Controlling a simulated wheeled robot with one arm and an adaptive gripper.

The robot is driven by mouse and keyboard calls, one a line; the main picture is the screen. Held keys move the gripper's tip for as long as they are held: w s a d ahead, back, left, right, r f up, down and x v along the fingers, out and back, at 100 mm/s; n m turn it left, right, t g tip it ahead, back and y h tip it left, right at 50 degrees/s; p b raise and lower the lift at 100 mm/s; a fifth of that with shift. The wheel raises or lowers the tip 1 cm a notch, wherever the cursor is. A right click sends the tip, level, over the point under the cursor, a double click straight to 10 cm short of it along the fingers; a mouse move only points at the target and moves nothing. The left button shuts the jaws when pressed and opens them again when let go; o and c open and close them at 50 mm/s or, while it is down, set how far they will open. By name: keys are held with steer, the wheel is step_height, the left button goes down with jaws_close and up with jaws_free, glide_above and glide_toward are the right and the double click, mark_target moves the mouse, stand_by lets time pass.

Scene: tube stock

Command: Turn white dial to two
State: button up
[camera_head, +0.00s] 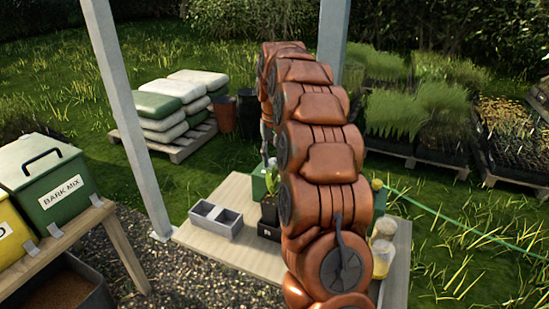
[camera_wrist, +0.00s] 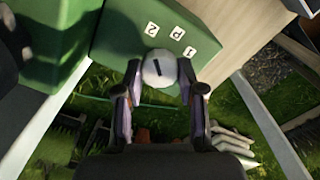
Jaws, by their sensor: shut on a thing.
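The white dial (camera_wrist: 160,70) sits on the face of a green box (camera_wrist: 130,30) in the wrist view. A short dark mark runs across the dial, nearly upright in the picture, its upper end roughly towards the white label 2 (camera_wrist: 151,29).
On the wooden bench (camera_head: 215,252) stand a grey divided tray (camera_head: 216,219), a potted plant (camera_head: 269,211) left of my arm, and a yellowish bottle (camera_head: 382,257) close on its right. A post (camera_head: 125,110) rises left of the bench.

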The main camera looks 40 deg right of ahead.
mark_target(274, 160)
steer(key=o, duration=1.1)
steer(key=shift+o, duration=0.2)
steer(key=shift+r, duration=0.1)
step_height(274, 160, up, 6)
steer(key=shift+w, duration=0.1)
steer(key=shift+r, duration=0.65)
